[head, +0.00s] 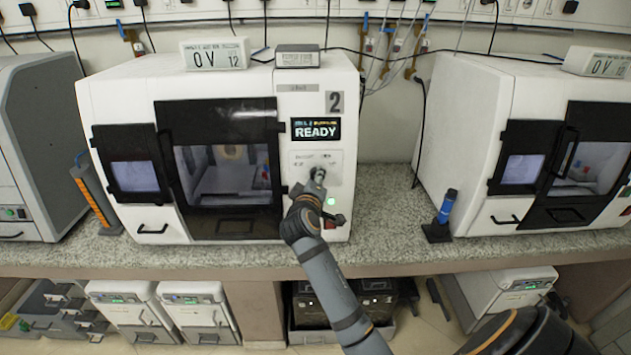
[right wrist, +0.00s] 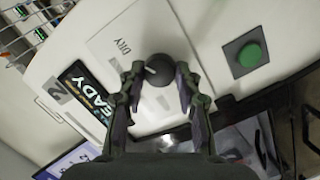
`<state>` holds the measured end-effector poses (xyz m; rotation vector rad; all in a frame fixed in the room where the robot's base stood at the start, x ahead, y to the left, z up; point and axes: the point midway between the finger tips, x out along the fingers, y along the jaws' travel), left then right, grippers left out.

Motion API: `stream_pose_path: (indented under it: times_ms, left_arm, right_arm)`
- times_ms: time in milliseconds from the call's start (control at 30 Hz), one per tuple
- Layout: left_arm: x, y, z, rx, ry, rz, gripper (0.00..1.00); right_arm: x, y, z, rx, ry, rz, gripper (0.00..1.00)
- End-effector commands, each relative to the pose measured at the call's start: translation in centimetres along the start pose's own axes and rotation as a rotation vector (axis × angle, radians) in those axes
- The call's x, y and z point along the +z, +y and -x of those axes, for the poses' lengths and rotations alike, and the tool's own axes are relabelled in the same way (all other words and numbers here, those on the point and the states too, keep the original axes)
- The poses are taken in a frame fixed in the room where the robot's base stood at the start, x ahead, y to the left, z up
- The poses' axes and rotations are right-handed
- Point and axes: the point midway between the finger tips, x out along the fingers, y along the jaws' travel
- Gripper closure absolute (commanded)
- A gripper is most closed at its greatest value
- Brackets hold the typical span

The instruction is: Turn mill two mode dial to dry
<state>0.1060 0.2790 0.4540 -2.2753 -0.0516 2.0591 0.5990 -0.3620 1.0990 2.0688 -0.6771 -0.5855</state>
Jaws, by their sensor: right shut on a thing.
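Mill two is the white machine marked "2" (head: 219,85), with a lit display reading "READY" (head: 316,129). Its dark round mode dial (head: 319,173) sits on the panel below the display, partly hidden by my right gripper (head: 316,187). In the right wrist view the dial (right wrist: 158,68) stands between the two fingers of my right gripper (right wrist: 158,85), which is shut on it. A white pointer mark on the dial points left and slightly up in that view, on the side of the printed "DRY" label (right wrist: 123,46). My left gripper is not in view.
A green button (right wrist: 249,55) sits close to the dial; it glows in the head view (head: 331,201). A red switch (head: 331,222) is below it. A second white mill (head: 462,125) stands to the right, with a blue-handled tool (head: 447,205) between. The speckled counter (head: 385,210) is mostly clear there.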

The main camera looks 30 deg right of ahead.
Motion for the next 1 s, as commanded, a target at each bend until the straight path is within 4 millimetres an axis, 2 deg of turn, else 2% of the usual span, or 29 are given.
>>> stream_pose_path:
  times_ms: [500,533,667,1000]
  left_arm:
    - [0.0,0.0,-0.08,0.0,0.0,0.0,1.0]
    - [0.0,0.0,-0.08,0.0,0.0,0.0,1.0]
    - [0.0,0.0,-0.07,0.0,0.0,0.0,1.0]
    - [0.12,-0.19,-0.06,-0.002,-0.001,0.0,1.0]
  right_arm:
    - [0.17,-0.24,-0.01,-0.008,-0.006,-0.015,0.98]
    - [0.17,-0.24,-0.01,-0.008,-0.006,-0.015,0.62]
    - [0.13,-0.19,-0.01,-0.006,-0.005,-0.015,0.45]
    - [-0.14,0.23,0.04,-0.003,-0.002,-0.016,0.44]
